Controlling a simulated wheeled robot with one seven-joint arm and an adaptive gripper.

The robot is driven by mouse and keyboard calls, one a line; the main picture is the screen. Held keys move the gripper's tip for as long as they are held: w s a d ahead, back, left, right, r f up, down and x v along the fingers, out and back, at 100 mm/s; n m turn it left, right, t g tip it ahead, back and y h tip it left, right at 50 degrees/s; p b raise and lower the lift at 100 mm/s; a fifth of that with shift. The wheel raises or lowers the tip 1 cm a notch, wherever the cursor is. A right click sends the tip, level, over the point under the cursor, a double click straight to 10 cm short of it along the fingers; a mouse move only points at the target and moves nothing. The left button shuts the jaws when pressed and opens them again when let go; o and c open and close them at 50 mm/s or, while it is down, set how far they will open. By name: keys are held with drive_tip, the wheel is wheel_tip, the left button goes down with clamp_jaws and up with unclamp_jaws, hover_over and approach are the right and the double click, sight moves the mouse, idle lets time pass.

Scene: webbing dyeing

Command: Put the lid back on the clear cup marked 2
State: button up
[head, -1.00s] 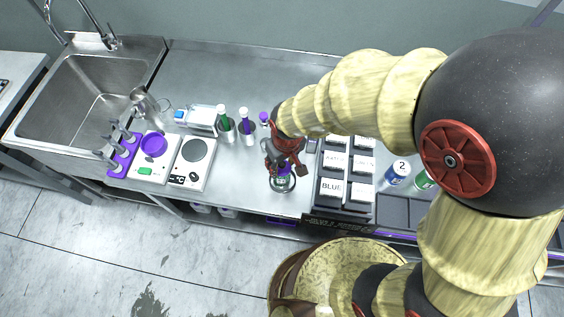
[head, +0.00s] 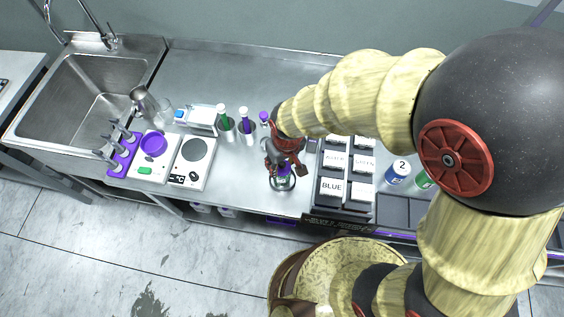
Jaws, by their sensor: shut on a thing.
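My gripper (head: 284,165) points down near the front edge of the steel bench. It is shut on a small purple thing (head: 284,170), which looks like a lid; the fingers hide most of it. Just below it is a small container with some green on it (head: 282,179), standing in a round metal ring or dish (head: 283,187). I cannot tell whether the purple thing touches the container, and no number is readable there. A blue container with a white label marked 2 (head: 397,173) stands to the right, beyond the labelled boxes.
Labelled boxes (head: 332,187) stand close to the right of my gripper. A scale (head: 193,163), a purple dish (head: 153,145) and cups holding green and purple tools (head: 247,130) are to the left. A sink (head: 85,90) is at the far left. The back of the bench is clear.

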idle(0.4)
drive_tip(key=o, duration=1)
drive_tip(key=shift+o, duration=1.2)
drive_tip(key=shift+o, duration=1.4)
drive_tip(key=shift+r, duration=0.1)
drive_tip(key=shift+r+p, duration=2.75)
drive_tip(key=shift+r, duration=0.65)
drive_tip(key=shift+c, duration=1)
drive_tip(key=c, duration=1.9)
